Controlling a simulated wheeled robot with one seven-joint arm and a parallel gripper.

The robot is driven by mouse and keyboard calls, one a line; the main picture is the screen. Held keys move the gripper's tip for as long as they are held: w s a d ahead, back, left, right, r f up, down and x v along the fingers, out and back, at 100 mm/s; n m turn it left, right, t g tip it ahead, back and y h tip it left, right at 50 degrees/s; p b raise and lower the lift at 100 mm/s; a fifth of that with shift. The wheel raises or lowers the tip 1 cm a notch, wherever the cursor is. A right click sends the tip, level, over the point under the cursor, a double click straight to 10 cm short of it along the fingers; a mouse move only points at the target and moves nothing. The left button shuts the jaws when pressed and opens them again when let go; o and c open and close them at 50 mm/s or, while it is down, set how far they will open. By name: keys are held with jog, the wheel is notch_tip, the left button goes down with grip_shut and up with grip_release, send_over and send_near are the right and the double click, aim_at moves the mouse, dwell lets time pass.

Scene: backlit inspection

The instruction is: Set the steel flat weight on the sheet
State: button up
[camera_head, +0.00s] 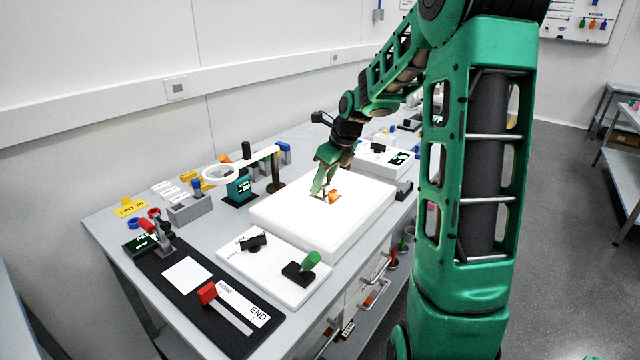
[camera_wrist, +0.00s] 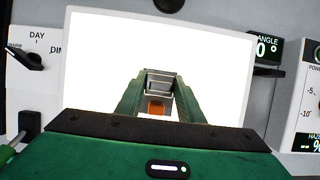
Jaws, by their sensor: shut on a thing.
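My gripper (camera_head: 318,190) is low over the bright white light panel (camera_head: 275,215), its fingers pointing down. In the wrist view, its two green fingers close on a grey metallic piece (camera_wrist: 160,84), which looks like the steel flat weight. An orange piece (camera_wrist: 157,108) shows between the fingers; it also shows beside the fingertips in the head view (camera_head: 333,196). A small brownish patch lies at the fingertips on the panel. I cannot tell whether it is the sheet, or whether the weight touches the panel. The panel's glare hides any pale sheet outline.
A ring magnifier (camera_head: 220,175) stands behind the panel's left side. A white control box with a green-handled switch (camera_head: 301,268) and a black slider mat (camera_head: 190,315) lie in front. Most of the panel top is clear.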

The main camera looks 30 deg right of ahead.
jog(key=o, duration=1.3)
jog(key=v, duration=1.2)
jog(key=s+a+f+n+g, duration=0.1)
jog(key=s+a+f+n, duration=0.1)
jog(key=s+n, duration=0.6)
jog(key=s+a+f+n+g+h, duration=0.1)
jog(key=s+f+n, duration=0.3)
jog(key=s+n, duration=0.5)
jog(key=s+a+f+n+g, duration=0.2)
jog(key=s+n, duration=0.6)
jog(key=s, duration=0.7)
jog(key=shift+a+f+n, duration=0.3)
jog(key=shift+a+f, duration=0.25)
jog(key=shift+a, duration=0.3)
